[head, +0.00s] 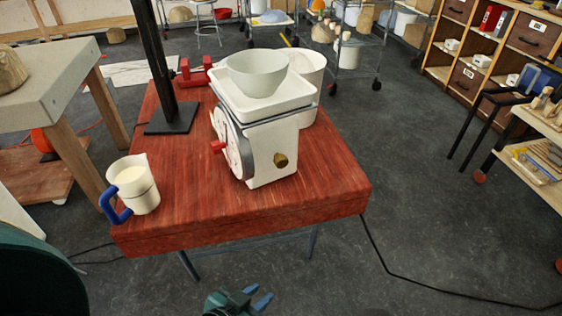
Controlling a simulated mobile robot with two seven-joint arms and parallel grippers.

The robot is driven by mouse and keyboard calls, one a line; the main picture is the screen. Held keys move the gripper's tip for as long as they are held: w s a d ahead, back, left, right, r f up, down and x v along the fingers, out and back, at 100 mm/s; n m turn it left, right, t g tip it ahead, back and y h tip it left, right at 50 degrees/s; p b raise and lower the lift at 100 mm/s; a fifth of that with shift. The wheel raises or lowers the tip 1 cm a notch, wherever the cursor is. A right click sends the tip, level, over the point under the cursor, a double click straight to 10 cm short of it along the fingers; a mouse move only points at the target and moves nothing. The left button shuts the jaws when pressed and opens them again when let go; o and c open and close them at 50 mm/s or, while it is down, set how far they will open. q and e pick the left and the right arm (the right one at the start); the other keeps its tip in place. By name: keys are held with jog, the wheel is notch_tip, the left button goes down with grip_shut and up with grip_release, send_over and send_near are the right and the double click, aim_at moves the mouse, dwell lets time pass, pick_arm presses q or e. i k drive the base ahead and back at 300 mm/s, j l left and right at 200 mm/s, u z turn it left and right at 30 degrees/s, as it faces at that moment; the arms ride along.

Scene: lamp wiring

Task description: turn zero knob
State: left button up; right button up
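A white scale (268,138) stands on the red wooden table, with a white tray and a pale bowl (258,75) on top. Its round dial (232,143) faces left and is seen at a steep angle, with a red part (217,147) at its front. A brass-coloured knob (280,160) sticks out of the side facing me. My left gripper (257,296) is at the bottom of the view, in front of and below the table edge, apart from the knob. Its two blue fingertips are spread with nothing between them. My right gripper is out of view.
A cream-filled jug (134,185) with a blue handle stands at the red table's (320,185) left. A black post (171,117) and a white bucket (308,65) stand near the scale. The tabletop right of the scale is clear. A black cable crosses the floor at right.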

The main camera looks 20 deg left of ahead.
aim_at(280, 160)
jog(key=i+l+u, duration=0.1)
jog(key=u, duration=0.3)
jog(key=l+u, duration=0.2)
jog(key=u, duration=0.25)
jog(key=i+l+u, duration=0.1)
jog(key=l+u, duration=0.15)
jog(key=u, duration=0.15)
jog(key=l+u, duration=0.45)
jog(key=l, duration=0.6)
jog(key=k, duration=0.05)
